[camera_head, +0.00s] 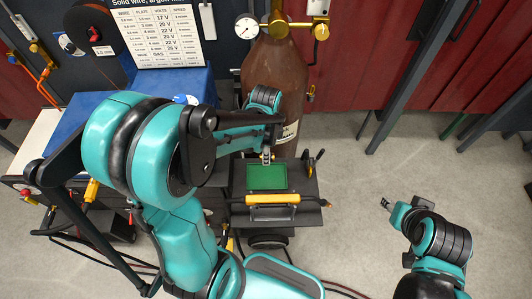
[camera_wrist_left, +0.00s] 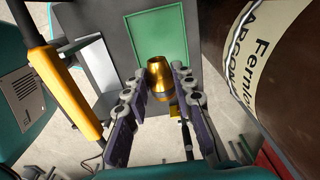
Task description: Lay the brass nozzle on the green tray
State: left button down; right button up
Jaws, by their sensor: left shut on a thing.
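The green tray (camera_head: 267,177) lies on a dark cart top in the middle of the head view. It also shows at the top of the left wrist view (camera_wrist_left: 158,30). My left gripper (camera_head: 267,156) is just behind the tray's far edge in the head view. In the wrist view my left gripper (camera_wrist_left: 161,88) is shut on the brass nozzle (camera_wrist_left: 158,70), a gold, rounded piece between the fingertips. The nozzle overlaps the tray's near edge there; I cannot tell its height above it. My right gripper (camera_head: 386,204) is empty and looks open, over the floor at the right.
A brown gas cylinder (camera_head: 275,75) stands close behind the cart and at the right of the wrist view. A yellow handle (camera_head: 272,199) runs along the cart's front. A blue-topped unit (camera_head: 85,115) is at the left. Floor (camera_head: 350,180) right of the cart is clear.

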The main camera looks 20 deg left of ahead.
aim_at(266, 177)
pick_arm(q)
jog(key=shift+f+b, duration=5.15)
jog(key=shift+f, duration=0.9)
jog(key=c, duration=1.2)
grip_release()
notch_tip(266, 177, up, 12)
jog(key=shift+r, duration=0.1)
jog(key=shift+s+d+r+n+t, duration=0.2)
jog(key=shift+s+n+t, duration=0.15)
jog(key=shift+n, duration=0.25)
jog(key=s+d+n+t, duration=0.1)
jog(key=s+n+t, duration=0.1)
jog(key=n, duration=0.2)
jog(key=s+n+t, duration=0.2)
jog(key=n, duration=0.1)
jog(key=s+d+n+t, duration=0.1)
jog(key=s+n+t, duration=0.1)
jog(key=n, duration=0.2)
jog(key=shift+s+d+r+n+t, duration=0.25)
jog(key=shift+d+r+n, duration=0.05)
jog(key=shift+d+r, duration=0.05)
